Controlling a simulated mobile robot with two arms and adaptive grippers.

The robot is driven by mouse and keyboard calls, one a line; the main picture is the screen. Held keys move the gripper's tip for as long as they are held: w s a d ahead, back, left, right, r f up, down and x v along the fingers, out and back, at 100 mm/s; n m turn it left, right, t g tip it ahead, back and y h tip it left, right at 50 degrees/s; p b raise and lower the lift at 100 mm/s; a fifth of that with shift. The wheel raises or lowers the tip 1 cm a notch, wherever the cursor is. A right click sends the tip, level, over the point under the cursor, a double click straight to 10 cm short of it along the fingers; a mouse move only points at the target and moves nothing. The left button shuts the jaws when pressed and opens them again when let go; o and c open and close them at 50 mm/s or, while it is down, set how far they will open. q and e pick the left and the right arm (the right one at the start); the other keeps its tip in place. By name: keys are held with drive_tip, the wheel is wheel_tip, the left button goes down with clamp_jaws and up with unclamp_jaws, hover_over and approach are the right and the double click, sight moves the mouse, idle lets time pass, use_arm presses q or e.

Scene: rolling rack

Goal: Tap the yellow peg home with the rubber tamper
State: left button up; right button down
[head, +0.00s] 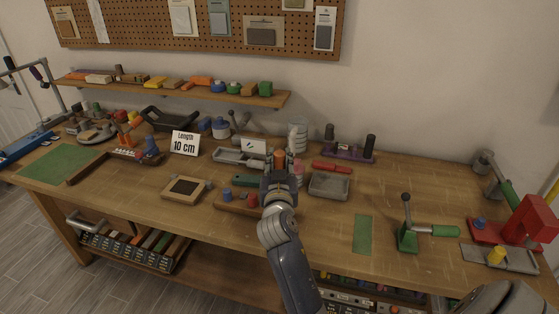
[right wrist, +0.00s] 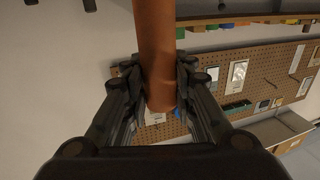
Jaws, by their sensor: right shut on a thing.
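The yellow peg (head: 496,255) stands upright in a grey metal plate (head: 522,262) at the right end of the bench. How deep it sits is too small to tell. My right gripper (head: 279,168) is over the middle of the bench, far left of the peg. It is shut on an orange-brown round bar, apparently the tamper's handle (head: 280,157). In the right wrist view the bar (right wrist: 157,50) runs between both fingers (right wrist: 158,85). The tamper's rubber end cannot be made out.
A red press-like block (head: 530,220) stands beside the plate. A grey tray (head: 329,186) and a wooden block with pegs (head: 238,203) are near my gripper.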

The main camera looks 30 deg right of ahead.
sight(279, 152)
drive_tip(key=shift+r+p, duration=2.2)
drive_tip(key=shift+r, duration=0.75)
drive_tip(key=shift+f, duration=0.2)
drive_tip(key=shift+f+b, duration=0.8)
drive_tip(key=shift+b, duration=0.2)
wheel_tip(279, 152, down, 5)
drive_tip(key=b, duration=0.4)
drive_tip(key=shift+r+b, duration=0.1)
drive_tip(key=shift+b, duration=0.2)
drive_tip(key=shift+r+p, duration=0.4)
drive_tip(key=shift+r, duration=0.05)
drive_tip(key=shift+r+p, duration=2.1)
drive_tip(key=shift+r, duration=0.5)
drive_tip(key=shift+w, duration=0.1)
